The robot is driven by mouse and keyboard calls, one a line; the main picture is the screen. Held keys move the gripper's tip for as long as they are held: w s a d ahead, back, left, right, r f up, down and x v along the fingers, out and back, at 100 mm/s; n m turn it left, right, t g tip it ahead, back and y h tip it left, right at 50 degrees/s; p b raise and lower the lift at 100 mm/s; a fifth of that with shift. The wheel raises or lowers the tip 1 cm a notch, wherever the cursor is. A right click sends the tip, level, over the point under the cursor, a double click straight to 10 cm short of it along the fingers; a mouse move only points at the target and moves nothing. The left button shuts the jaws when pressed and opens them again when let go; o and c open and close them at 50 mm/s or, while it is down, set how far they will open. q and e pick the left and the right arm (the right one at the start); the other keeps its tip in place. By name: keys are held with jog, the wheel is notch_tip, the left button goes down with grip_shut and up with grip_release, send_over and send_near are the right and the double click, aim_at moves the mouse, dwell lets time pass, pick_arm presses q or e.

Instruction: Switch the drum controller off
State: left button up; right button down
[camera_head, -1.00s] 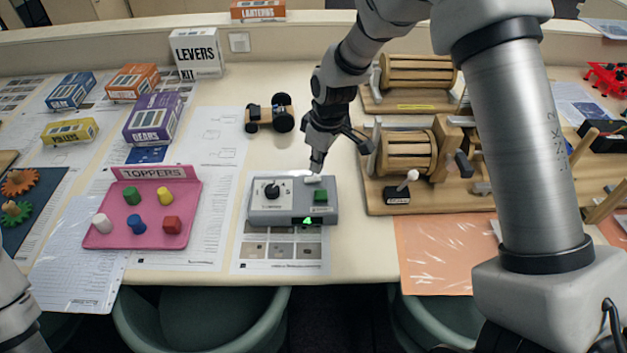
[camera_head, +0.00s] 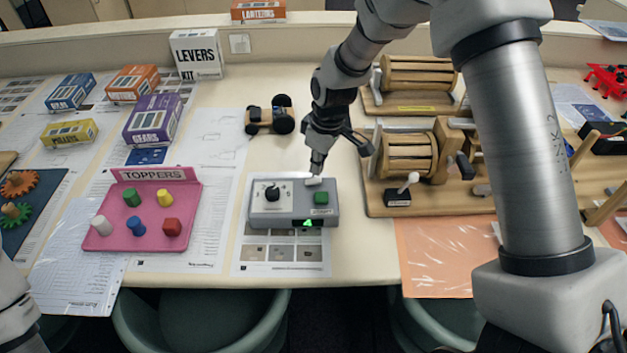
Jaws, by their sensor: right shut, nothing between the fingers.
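A grey control box (camera_head: 262,218) lies on the table in the middle of the head view. It has a black dial (camera_head: 272,194) on a white plate, a green button (camera_head: 320,198), a lit green mark (camera_head: 308,223) on its front and a pale switch (camera_head: 313,182) at its back right. My right gripper (camera_head: 316,171) is shut and empty, pointing down at the pale switch. Its tips are at or just above the switch; I cannot tell whether they touch. Which way the switch is tipped is too small to tell. My left gripper is out of view.
A wooden drum machine (camera_head: 440,203) with a white-knobbed lever (camera_head: 409,183) stands close to the right. A pink toppers tray (camera_head: 112,243) with several pegs is at left. A small wheeled cart (camera_head: 265,117) stands behind the box. The table's front edge is near.

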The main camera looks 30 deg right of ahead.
aim_at(317, 180)
jog(key=shift+f+b, duration=0.75)
jog(key=shift+f, duration=0.65)
dwell(0.7)
notch_tip(317, 180, up, 7)
jog(key=p, duration=0.6)
dwell(0.3)
